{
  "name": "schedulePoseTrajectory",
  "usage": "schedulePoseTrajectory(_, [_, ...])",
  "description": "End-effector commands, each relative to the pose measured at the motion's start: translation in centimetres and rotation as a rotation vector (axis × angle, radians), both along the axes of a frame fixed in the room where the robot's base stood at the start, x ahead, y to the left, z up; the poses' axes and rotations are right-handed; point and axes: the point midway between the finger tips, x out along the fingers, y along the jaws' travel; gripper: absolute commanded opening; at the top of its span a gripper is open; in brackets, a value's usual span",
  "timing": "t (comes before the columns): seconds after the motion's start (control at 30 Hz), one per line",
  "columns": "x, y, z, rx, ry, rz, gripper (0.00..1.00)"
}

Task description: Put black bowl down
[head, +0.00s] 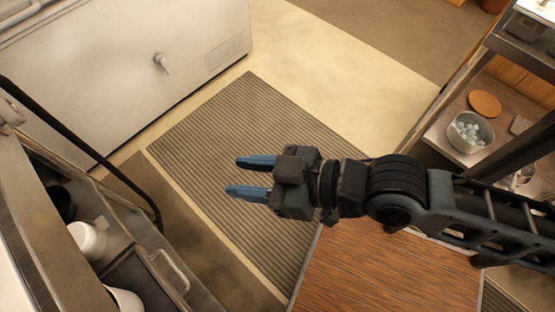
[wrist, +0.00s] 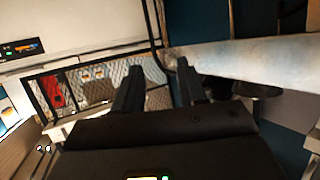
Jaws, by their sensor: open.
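My gripper (head: 236,176) is open and empty, its blue fingers pointing left above the striped floor mat. It also shows in the wrist view (wrist: 158,72) with its two dark fingers apart. A dark rounded thing (head: 60,204) sits in the metal counter at the lower left of the head view; it may be the black bowl, but it is partly hidden by the counter edge. It is well apart from my gripper. A dark round shape (wrist: 258,90) under the pale ledge in the wrist view is too unclear to name.
White containers (head: 88,238) stand in the metal counter at the left. A white chest (head: 130,60) is at the upper left. A metal bowl of pale pieces (head: 470,131) and an orange-brown disc (head: 485,103) are on the right shelf. The striped mat (head: 220,130) is clear.

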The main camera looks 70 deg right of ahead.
Motion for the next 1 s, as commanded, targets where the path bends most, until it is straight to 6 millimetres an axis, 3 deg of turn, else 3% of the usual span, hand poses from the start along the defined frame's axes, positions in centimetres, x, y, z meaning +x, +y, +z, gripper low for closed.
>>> schedulePoseTrajectory(0.03, [-2.1, -0.9, -0.2, -0.004, 0.004, -0.038, 0.41])
schedulePoseTrajectory(0.2, [-7.5, -3.0, 0.9, -0.013, -0.031, -0.126, 0.41])
schedulePoseTrajectory(0.4, [-11.6, -3.7, 2.7, -0.014, -0.069, -0.160, 0.41])
schedulePoseTrajectory(0.57, [-12.6, -3.8, 3.4, -0.012, -0.083, -0.165, 0.41])
schedulePoseTrajectory(1.0, [-12.6, -3.8, 3.4, -0.011, -0.085, -0.164, 0.41])
